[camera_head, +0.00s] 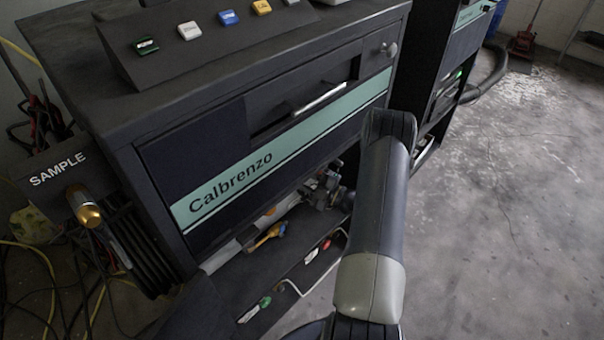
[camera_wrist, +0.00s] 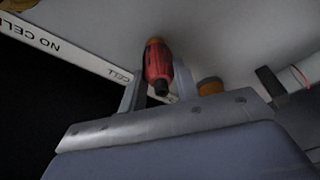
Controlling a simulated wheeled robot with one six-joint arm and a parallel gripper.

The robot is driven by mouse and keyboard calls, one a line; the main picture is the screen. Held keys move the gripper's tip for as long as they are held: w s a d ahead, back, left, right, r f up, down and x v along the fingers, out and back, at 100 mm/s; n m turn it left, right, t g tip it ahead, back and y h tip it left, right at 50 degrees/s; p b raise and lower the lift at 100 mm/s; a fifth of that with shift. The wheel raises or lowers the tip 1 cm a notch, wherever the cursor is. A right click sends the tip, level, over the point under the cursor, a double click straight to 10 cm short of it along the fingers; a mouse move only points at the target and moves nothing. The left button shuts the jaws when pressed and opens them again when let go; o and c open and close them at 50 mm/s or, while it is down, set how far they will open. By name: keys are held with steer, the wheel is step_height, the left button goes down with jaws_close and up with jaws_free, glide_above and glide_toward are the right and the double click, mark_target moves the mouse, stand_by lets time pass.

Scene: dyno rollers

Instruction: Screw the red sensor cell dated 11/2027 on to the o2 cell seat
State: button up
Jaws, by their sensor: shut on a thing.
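A red cell (camera_wrist: 158,60) with an orange-yellow end and a dark tip sits between the fingers of my gripper (camera_wrist: 157,74) in the wrist view. My gripper is shut on it. No date can be read on the cell. I cannot make out the o2 cell seat for certain. In the head view my arm covers part of the cabinet, and my gripper cannot be made out.
An orange-capped part (camera_wrist: 210,86) stands just right of my gripper.

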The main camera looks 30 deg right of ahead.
steer(key=m+t, duration=0.1)
steer(key=m, duration=0.1)
steer(key=r+m, duration=0.1)
steer(key=m, duration=0.1)
steer(key=shift+w+d+t+p, duration=0.15)
steer(key=shift+t+p, duration=0.15)
steer(key=shift+t, duration=0.1)
steer(key=shift+h, duration=0.3)
steer(key=o, duration=1.1)
steer(key=shift+f, duration=0.2)
steer(key=shift+c, duration=0.2)
steer(key=v, duration=1.1)
steer(key=shift+b, duration=0.3)
steer(key=shift+r, duration=0.1)
